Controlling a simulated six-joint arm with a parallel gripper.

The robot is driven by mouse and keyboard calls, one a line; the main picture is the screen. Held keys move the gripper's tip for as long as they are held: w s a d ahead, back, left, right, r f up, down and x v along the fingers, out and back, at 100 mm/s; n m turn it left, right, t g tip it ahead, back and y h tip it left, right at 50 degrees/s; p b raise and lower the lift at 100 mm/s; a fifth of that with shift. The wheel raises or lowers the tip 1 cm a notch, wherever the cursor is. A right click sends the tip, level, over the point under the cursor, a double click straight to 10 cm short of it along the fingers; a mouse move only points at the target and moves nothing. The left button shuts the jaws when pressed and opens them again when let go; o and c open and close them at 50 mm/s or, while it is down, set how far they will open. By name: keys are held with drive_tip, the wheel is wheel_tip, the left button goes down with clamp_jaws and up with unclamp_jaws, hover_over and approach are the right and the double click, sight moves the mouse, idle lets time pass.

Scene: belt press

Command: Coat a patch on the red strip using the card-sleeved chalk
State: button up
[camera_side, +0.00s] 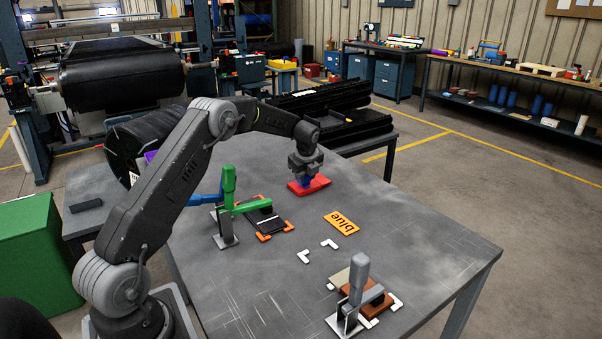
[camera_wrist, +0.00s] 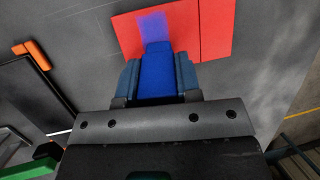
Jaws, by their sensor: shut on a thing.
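The red strip (camera_side: 309,186) lies flat on the grey table, and in the wrist view the red strip (camera_wrist: 216,30) shows a seam line across its right part. My gripper (camera_side: 306,174) is over the strip, pointing down. In the wrist view my gripper (camera_wrist: 158,80) is shut on a blue block-like piece, the card-sleeved chalk (camera_wrist: 157,75). Its far end is at the red strip; I cannot tell whether it touches. A hazy blue patch (camera_wrist: 153,25) shows on the strip just beyond that end. The chalk's hidden part lies between the fingers.
A green-handled clamp (camera_side: 229,200) stands left, beside a dark plate with orange corners (camera_side: 264,219). White corner pieces (camera_side: 304,257) and a grey-handled clamp (camera_side: 357,285) are nearer the front. The right table area is clear.

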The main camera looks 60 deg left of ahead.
drive_tip(key=shift+d, duration=1.25)
wheel_tip(320, 180, up, 8)
